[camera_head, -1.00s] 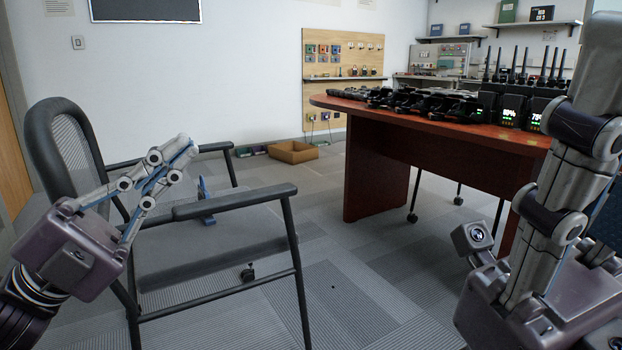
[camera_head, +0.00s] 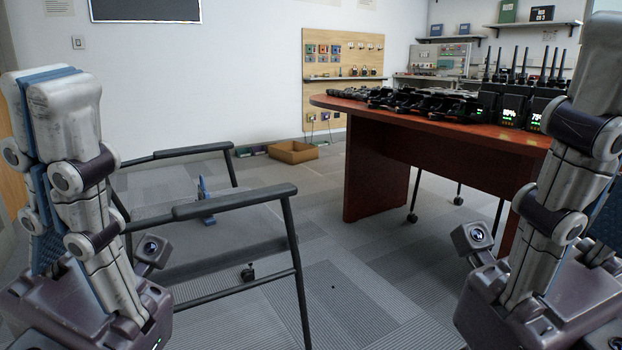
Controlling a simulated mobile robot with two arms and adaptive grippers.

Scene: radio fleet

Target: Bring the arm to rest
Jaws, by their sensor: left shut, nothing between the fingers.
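A black-framed chair (camera_head: 235,203) stands beyond my left gripper. A red-brown table (camera_head: 450,131) with several radios (camera_head: 510,108) is behind my right gripper. An open cardboard box (camera_head: 293,152) lies by the wall.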

